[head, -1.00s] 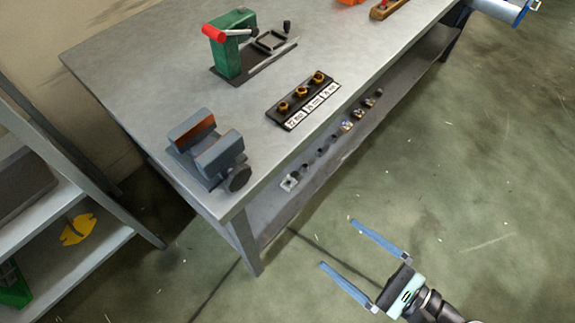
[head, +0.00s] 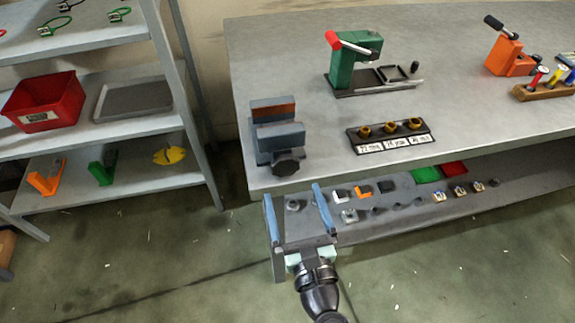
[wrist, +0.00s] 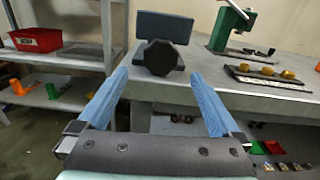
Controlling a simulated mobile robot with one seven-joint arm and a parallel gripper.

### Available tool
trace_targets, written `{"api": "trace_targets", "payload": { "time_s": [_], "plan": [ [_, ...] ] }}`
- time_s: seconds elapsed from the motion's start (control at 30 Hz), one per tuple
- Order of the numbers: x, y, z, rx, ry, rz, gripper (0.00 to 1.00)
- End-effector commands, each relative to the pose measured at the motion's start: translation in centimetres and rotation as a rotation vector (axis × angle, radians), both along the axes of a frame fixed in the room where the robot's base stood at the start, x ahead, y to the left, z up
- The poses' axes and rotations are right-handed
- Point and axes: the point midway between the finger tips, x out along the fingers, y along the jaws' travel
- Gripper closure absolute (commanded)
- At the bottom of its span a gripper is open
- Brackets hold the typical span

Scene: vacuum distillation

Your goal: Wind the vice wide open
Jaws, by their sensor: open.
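The vice (head: 278,136) is a blue-grey block with two jaws and a reddish-brown lining, at the front left corner of the workbench (head: 450,50). A gap shows between its jaws. Its dark knob (head: 287,163) faces the front edge; in the wrist view the knob (wrist: 160,57) is straight ahead, with the vice (wrist: 164,27) behind it. My gripper (head: 294,190) is open and empty, with two blue fingers. It is in front of the bench, short of the knob and not touching it. In the wrist view the fingers (wrist: 160,85) frame the space below the knob.
A green press (head: 345,65) and a black rack with brass fittings (head: 390,136) stand right of the vice. An orange tool (head: 505,55) is farther right. A lower shelf (head: 400,215) holds small parts. A shelving unit (head: 130,130) stands left. The floor in front is clear.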

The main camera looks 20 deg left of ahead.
Motion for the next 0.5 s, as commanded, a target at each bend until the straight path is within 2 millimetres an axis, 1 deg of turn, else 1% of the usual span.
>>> {"api": "trace_targets", "payload": {
  "time_s": [0.03, 0.2, 0.3, 0.5],
  "plan": [
    [1.0, 0.8, 0.2, 0.000, -0.003, 0.004, 0.00],
    [3.9, 2.7, 0.1, -0.001, -0.002, 0.002, 0.00],
    [5.2, 3.5, 0.1, -0.001, -0.003, 0.001, 0.00],
    [6.8, 4.6, 0.0, -0.002, -0.001, 0.001, 0.00]
  ]
}}
